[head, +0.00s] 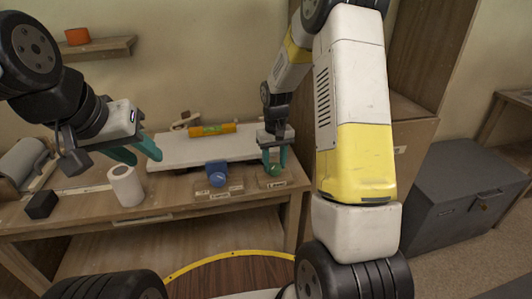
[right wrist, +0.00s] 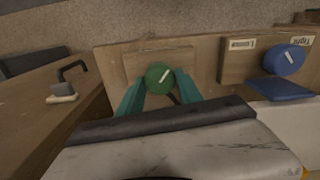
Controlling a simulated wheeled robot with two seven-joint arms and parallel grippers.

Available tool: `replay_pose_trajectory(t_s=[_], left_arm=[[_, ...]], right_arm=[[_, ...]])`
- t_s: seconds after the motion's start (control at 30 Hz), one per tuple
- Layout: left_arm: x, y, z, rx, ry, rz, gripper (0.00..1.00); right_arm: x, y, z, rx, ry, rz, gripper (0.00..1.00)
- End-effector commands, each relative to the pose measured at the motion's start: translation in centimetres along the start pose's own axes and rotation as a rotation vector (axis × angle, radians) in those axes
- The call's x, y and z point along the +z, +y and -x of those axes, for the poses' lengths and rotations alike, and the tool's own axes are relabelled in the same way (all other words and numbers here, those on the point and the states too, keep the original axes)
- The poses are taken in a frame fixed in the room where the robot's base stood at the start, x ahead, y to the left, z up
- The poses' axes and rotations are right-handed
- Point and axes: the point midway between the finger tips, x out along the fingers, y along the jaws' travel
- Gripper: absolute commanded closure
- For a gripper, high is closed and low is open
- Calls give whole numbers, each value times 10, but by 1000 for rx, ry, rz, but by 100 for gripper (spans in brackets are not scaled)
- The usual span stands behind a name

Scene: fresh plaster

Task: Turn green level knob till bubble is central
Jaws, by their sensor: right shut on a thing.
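The green knob (head: 275,170) sits on a small wooden block at the right of the bench front. My right gripper (head: 273,160) reaches down over it with its teal fingers. My left gripper (head: 140,152) is open and empty above the bench.
A blue knob (head: 217,177) on a labelled block stands left of the green one; it also shows in the right wrist view (right wrist: 284,60). A white roll (head: 127,186) and a black block (head: 41,204) stand on the bench's left. A grey chest (head: 455,190) is at right.

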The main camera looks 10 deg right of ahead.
Motion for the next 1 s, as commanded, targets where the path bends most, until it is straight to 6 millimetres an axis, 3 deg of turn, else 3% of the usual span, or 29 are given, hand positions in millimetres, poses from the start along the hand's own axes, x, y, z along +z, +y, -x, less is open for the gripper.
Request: replay_pose_trajectory(t_s=[0.5,1.0], left_arm=[[0,0,0,0,0,0,64],[0,0,0,0,0,0,64]], right_arm=[[0,0,0,0,0,452,98],[0,0,1,1,0,651,98]])
